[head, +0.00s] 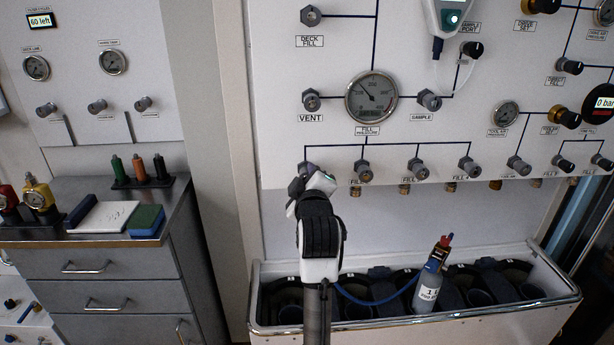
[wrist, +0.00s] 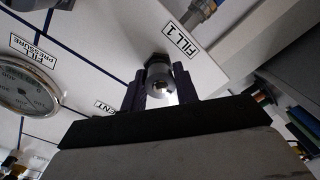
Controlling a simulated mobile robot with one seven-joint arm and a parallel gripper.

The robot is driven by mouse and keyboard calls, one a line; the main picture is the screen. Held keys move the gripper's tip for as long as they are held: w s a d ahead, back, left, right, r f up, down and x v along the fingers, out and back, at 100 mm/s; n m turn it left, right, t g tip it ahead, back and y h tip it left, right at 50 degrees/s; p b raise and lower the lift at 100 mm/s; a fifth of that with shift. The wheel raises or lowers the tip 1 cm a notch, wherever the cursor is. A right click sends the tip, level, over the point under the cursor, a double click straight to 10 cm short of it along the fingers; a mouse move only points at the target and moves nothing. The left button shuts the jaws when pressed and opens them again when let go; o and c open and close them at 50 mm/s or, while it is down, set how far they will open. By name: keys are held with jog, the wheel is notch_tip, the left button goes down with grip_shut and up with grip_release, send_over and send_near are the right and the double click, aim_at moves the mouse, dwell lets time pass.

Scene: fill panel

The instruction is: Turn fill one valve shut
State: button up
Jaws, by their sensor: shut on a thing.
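The fill one valve knob (wrist: 159,88) is a grey metal knob beside the "FILL 1" label (wrist: 181,40) in the wrist view. My gripper (wrist: 160,92) has its two dark fingers on either side of the knob and is shut on it. In the head view my gripper (head: 305,182) is at the leftmost knob of the bottom fill row, and it hides most of that knob and its label. I cannot tell from these frames how far the knob is turned.
The fill pressure gauge (head: 371,97) is above the row, with the vent knob (head: 311,101) to its left. The second fill knob (head: 363,171) is close on the right. Below, a grey cylinder (head: 428,289) with a blue hose stands in a rack (head: 420,322).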

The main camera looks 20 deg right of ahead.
jog(key=m+p, duration=0.1)
jog(key=m, duration=0.4)
jog(key=shift+r, duration=0.1)
jog(key=m, duration=0.2)
jog(key=m+p, duration=0.1)
jog(key=m, duration=0.1)
jog(key=shift+m+t+y, duration=0.3)
jog(key=shift+m, duration=0.1)
jog(key=m+p, duration=0.1)
jog(key=m, duration=0.4)
jog(key=shift+a, duration=0.1)
jog(key=m, duration=0.4)
jog(key=shift+m+p, duration=0.3)
jog(key=shift+p, duration=0.05)
jog(key=shift+m, duration=0.3)
jog(key=o, duration=1)
jog(key=shift+c, duration=0.2)
